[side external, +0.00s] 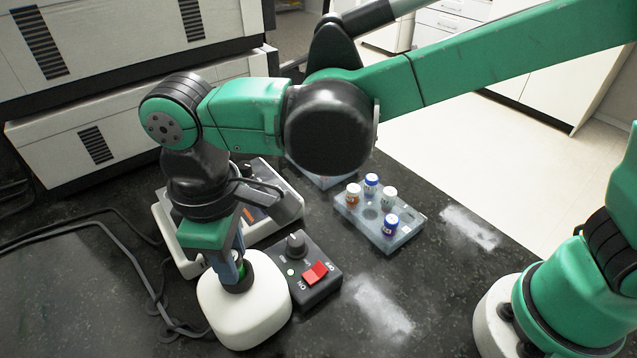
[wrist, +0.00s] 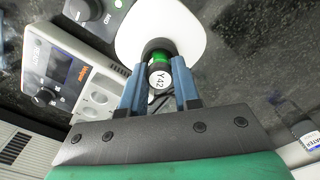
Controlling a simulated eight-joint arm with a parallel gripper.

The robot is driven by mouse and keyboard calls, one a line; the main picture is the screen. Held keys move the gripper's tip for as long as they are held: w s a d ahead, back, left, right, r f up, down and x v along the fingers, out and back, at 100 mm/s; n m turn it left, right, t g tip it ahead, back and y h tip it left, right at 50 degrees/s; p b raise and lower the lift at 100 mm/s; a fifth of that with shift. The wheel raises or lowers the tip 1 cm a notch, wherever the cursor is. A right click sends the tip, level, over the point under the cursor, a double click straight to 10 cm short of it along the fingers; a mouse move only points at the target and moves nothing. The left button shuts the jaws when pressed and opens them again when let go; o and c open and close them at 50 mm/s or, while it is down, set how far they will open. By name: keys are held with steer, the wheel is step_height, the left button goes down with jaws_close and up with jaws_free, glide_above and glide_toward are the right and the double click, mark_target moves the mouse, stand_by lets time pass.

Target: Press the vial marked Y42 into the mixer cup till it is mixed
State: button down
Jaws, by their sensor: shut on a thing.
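The vial marked Y42 (wrist: 160,76) has a white lettered cap and a green body. My gripper (wrist: 160,85) is shut on it, with a blue finger on each side. In the side external view my gripper (side external: 233,272) points down over the mixer, and a bit of green shows between the fingers. The mixer (side external: 245,312) is a white rounded body with a dark cup (wrist: 158,47) on top. The vial's lower end is at the cup; whether it touches the bottom is hidden.
A control box (side external: 316,279) with a knob, a red switch and a lit green light stands right of the mixer. A rack (side external: 405,237) holds several capped vials further right. A white instrument (side external: 285,208) stands behind. Cables (side external: 130,265) lie at left.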

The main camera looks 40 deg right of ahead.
steer(key=shift+r, duration=3)
steer(key=w+d+m, duration=0.2)
steer(key=d+m, duration=0.1)
steer(key=d, duration=0.5)
steer(key=w+d+r+m, duration=0.1)
steer(key=w+d+m, duration=0.2)
steer(key=d, duration=0.6)
steer(key=w+d+m, duration=0.2)
steer(key=d+m, duration=0.1)
steer(key=d, duration=0.5)
steer(key=shift+w+d+r+m, duration=0.15)
steer(key=shift+d+r+m, duration=0.1)
steer(key=shift+r+m, duration=0.15)
steer(key=shift+f, duration=0.1)
